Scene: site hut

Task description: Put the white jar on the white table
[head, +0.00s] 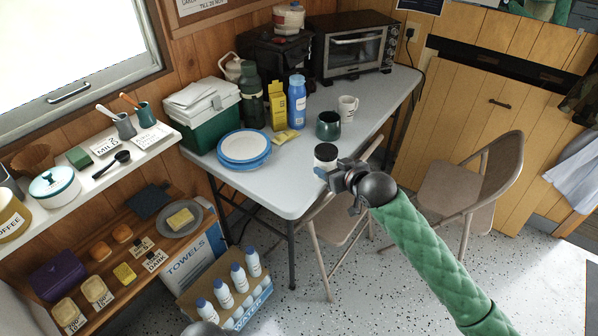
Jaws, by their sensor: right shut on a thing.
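The white jar (326,153) has a dark lid and shows just past my right gripper (333,174). My right gripper is shut on the jar, and its fingers hide the jar's lower part. The white table (284,186) has a pale top on dark legs. The jar appears over the table's front right part. I cannot tell whether its base touches the top.
On the table stand blue-rimmed plates (244,147), a green cup (328,125), a white mug (347,108), a blue bottle (297,102) and a cooler (203,112). The front left of the top is clear. A folding chair (338,222) stands close below the right edge.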

